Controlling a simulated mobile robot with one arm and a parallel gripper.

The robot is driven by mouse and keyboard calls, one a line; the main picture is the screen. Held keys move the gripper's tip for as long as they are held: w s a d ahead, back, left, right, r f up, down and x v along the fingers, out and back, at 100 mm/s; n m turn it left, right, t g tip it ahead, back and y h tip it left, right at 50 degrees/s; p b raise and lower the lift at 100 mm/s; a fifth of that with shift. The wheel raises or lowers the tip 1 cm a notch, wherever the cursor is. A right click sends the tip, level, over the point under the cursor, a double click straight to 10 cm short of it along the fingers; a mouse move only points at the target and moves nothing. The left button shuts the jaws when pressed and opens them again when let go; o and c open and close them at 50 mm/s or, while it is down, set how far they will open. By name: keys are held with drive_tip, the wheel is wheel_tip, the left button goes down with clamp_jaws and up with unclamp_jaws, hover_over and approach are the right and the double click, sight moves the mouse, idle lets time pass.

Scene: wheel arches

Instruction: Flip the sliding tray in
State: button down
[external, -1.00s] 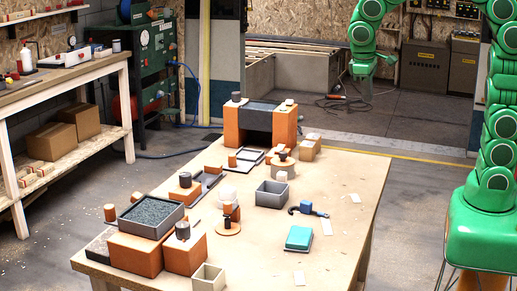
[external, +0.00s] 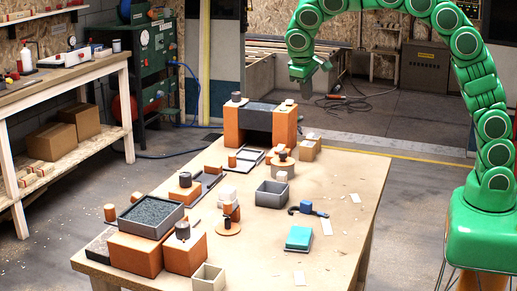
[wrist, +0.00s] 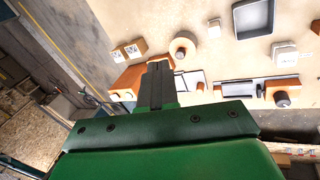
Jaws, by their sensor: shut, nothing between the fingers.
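At the back of the table stands an orange block arch with a dark top (external: 263,118). A flat pale-rimmed tray (external: 240,160) lies at its foot; I cannot tell for sure that this is the sliding tray. In the wrist view a pale-rimmed flat piece (wrist: 190,82) shows just right of my fingers, partly hidden by my gripper, and an orange block (wrist: 128,80) shows left of them. My gripper (external: 303,84) hangs in the air to the right of and above the arch, apart from it. Its fingers (wrist: 158,75) are shut and empty.
A gravel-filled grey tray (external: 150,214) tops orange blocks at front left. The table's right side is mostly clear.

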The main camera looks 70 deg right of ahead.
drive_tip(key=w+a+f+m+t+h, duration=0.1)
drive_tip(key=w+a+f+m, duration=0.1)
drive_tip(key=w+f, duration=0.7)
drive_tip(key=w+a+f+m+t+h, duration=0.1)
drive_tip(key=w+f, duration=0.8)
drive_tip(key=w, duration=0.9)
drive_tip(key=shift+a+f+m+h, duration=0.35)
drive_tip(key=shift+a+m+h, duration=0.15)
drive_tip(key=shift+a+h, duration=0.15)
drive_tip(key=shift+w, duration=0.1)
drive_tip(key=x, duration=1)
hover_over(243, 155)
drive_tip(key=a, duration=0.1)
drive_tip(key=shift+w, duration=0.25)
